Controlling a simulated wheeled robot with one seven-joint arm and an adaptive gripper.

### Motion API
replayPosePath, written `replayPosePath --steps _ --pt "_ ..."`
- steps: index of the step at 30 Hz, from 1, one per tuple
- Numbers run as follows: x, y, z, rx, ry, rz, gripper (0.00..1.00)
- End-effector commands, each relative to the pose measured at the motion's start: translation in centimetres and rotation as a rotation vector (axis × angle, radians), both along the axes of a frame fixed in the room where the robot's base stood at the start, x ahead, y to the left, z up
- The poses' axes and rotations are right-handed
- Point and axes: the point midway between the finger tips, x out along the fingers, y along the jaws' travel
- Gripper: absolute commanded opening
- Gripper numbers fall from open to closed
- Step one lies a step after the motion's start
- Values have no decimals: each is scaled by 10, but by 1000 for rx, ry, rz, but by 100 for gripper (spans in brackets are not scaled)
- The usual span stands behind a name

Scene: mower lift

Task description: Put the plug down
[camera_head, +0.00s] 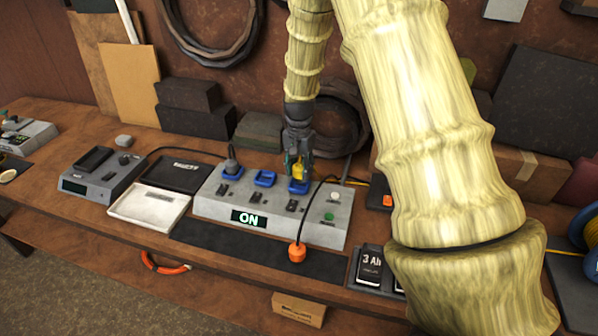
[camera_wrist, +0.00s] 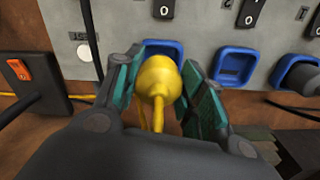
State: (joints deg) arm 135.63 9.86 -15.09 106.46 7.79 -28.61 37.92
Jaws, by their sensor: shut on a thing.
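A yellow plug (camera_wrist: 158,82) with a yellow cord is between the fingers of my gripper (camera_wrist: 165,85), which is shut on it. In the wrist view the plug is in front of a blue socket (camera_wrist: 165,48) of the grey power strip box; whether it is seated in it I cannot tell. In the head view my gripper (camera_head: 298,165) points down at the rightmost blue socket (camera_head: 298,187), with the yellow plug (camera_head: 299,172) showing between the fingers. The power box (camera_head: 215,203) has a display reading ON.
A dark plug (camera_head: 231,162) stands in the left socket; the middle socket (camera_head: 265,178) is empty. An orange plug (camera_head: 297,252) hangs over the dark mat (camera_head: 205,237). A white tray (camera_head: 150,207), a black tray (camera_head: 185,176) and a charger (camera_head: 103,178) stand left. A black box with an orange switch (camera_wrist: 20,70) is beside.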

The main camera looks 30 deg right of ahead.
Motion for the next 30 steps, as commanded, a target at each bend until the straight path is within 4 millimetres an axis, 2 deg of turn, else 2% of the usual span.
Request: replayPosePath --steps 8,18,30 --pt "6 -4 -5 0 1 0 14" --pt "6 -4 -33 0 1 0 14" --pt "6 -4 -39 0 0 0 14"
